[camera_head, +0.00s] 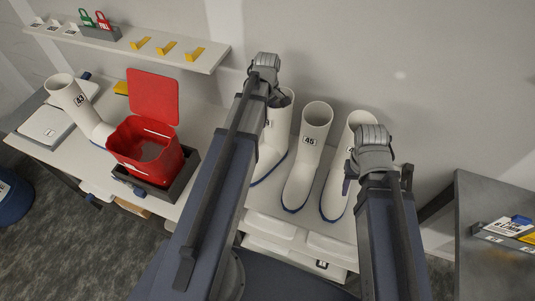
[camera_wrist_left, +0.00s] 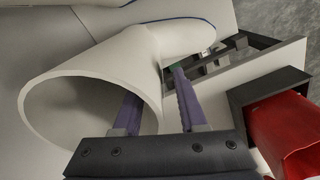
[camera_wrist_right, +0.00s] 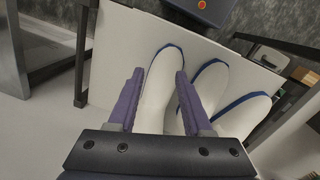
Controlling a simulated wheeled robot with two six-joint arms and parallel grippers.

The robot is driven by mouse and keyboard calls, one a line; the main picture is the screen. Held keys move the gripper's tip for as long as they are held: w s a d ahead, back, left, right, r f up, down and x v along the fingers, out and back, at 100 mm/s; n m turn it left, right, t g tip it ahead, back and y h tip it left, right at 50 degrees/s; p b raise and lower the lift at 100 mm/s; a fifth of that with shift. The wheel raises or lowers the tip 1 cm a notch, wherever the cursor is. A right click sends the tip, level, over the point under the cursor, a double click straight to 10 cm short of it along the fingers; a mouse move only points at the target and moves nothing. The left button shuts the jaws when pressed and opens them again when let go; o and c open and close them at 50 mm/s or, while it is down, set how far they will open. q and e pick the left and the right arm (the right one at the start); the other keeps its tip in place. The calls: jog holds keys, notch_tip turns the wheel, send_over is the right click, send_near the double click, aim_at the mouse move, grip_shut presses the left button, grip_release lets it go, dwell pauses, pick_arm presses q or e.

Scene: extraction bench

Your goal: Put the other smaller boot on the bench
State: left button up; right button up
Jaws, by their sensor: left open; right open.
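Three tall white boots with blue soles stand in a row at centre right in the head view. The left boot (camera_head: 273,150) is partly hidden by my left arm and its number is not readable. The middle boot (camera_head: 306,160) reads 45. The right boot (camera_head: 336,190) is partly covered by my right gripper. My right gripper (camera_wrist_right: 157,98) is open, fingers on either side of a boot shaft (camera_wrist_right: 153,105).
A red open-lidded bin (camera_head: 150,150) sits in a dark tray on the white bench (camera_head: 205,125) between the 43 boot and my left arm. A wall shelf (camera_head: 130,45) holds padlocks and yellow tags. A grey table (camera_head: 490,200) stands at the right.

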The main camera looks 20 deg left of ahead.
pick_arm(q)
grip_shut()
dwell(1.4)
